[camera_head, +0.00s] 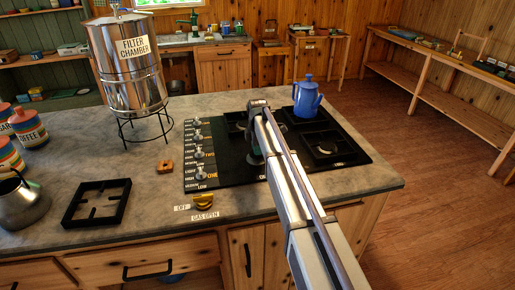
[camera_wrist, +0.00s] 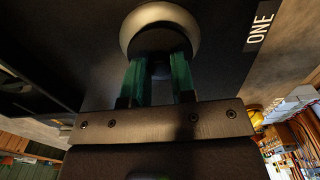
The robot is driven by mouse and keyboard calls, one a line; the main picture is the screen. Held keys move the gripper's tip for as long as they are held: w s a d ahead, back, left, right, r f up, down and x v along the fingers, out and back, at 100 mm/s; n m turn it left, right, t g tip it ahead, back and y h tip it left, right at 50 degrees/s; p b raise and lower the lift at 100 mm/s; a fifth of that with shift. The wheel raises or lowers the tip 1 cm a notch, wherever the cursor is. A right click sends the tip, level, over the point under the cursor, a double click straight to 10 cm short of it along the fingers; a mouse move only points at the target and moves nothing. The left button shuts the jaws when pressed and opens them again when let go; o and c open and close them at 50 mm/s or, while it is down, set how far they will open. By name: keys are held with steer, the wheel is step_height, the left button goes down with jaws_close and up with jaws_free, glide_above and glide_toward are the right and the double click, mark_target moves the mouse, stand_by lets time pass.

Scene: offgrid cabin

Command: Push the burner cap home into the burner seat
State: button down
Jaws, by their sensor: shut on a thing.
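My gripper (camera_wrist: 160,75) shows in the wrist view with its two green fingers closed on the dark round burner cap (camera_wrist: 158,41). The pale metal ring of the burner seat (camera_wrist: 133,22) shows around and beyond the cap; I cannot tell how deep the cap sits or whether it is level. In the head view my arm reaches over the black stove top (camera_head: 225,172), and my gripper (camera_head: 256,157) points down at its front left part. My arm hides the cap and seat there. The label "ONE" (camera_wrist: 260,25) is right of the seat in the wrist view.
A loose black grate (camera_head: 97,203) lies on the counter, left of the stove. A blue coffee pot (camera_head: 306,98) stands at the stove's back. A yellow gas valve (camera_head: 204,202) is in front.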

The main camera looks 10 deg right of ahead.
steer(key=shift+f+b, duration=0.65)
steer(key=shift+f, duration=0.05)
steer(key=c, duration=0.9)
jaws_free()
steer(key=shift+o, duration=0.2)
step_height(320, 180, up, 11)
steer(key=p, duration=1.1)
steer(key=shift+f, duration=0.1)
